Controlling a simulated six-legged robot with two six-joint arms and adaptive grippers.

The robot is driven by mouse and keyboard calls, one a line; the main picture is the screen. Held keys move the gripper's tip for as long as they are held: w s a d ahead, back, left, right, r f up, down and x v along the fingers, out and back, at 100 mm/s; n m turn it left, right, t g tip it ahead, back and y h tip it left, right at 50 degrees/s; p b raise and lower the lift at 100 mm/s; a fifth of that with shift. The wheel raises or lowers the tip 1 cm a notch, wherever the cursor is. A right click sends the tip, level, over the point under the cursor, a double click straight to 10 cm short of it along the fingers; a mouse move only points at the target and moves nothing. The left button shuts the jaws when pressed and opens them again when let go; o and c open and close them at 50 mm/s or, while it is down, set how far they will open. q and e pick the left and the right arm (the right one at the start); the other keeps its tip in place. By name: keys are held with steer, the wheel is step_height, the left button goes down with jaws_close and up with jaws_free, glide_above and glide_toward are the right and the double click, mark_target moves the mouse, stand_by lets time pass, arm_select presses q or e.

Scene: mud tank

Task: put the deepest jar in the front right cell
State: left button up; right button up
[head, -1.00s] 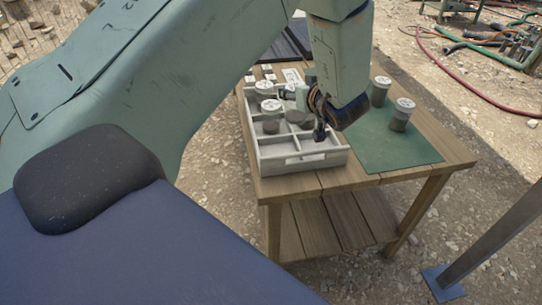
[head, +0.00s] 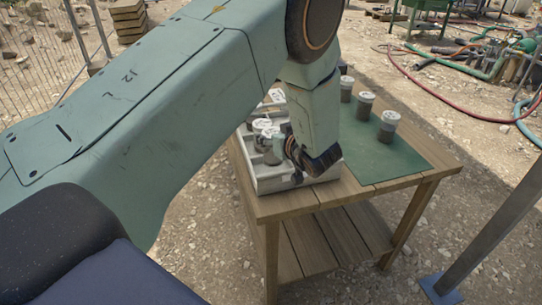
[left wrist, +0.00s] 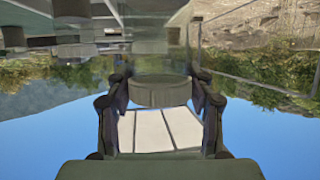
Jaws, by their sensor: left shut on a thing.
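My left gripper (head: 300,162) is at the front right part of the grey divided tray (head: 270,183), with its fingers low over it. In the left wrist view the gripper (left wrist: 160,103) is shut on a jar (left wrist: 160,91), a clear one with a dark grey-brown band between the fingers. In the head view the arm and fingers hide most of the tray's right side. A jar with a white lid (head: 262,125) stands in the tray, left of the gripper. Three white-lidded jars stand in a row on the green mat: a back one (head: 346,88), a middle one (head: 364,106) and a front one (head: 388,127).
The wooden table (head: 330,200) has a lower slatted shelf. The green mat (head: 400,160) has clear room in front of the jars. A metal post (head: 490,235) stands right of the table. Hoses (head: 440,95) lie on the gravel behind.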

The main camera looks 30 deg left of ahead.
arm_select(q)
steer(key=shift+s+d+f, duration=0.1)
steer(key=shift+d+f, duration=0.15)
step_height(320, 180, down, 3)
steer(key=shift+s+f+b, duration=0.1)
steer(key=shift+b, duration=0.45)
steer(key=shift+w+a+f, duration=0.15)
steer(key=shift+w+f, duration=0.05)
steer(key=shift+s+d, duration=0.2)
steer(key=shift+s, duration=0.05)
steer(key=o, duration=1.4)
steer(key=shift+w+a+f, duration=0.1)
steer(key=shift+w+f, duration=0.05)
steer(key=shift+r, duration=0.2)
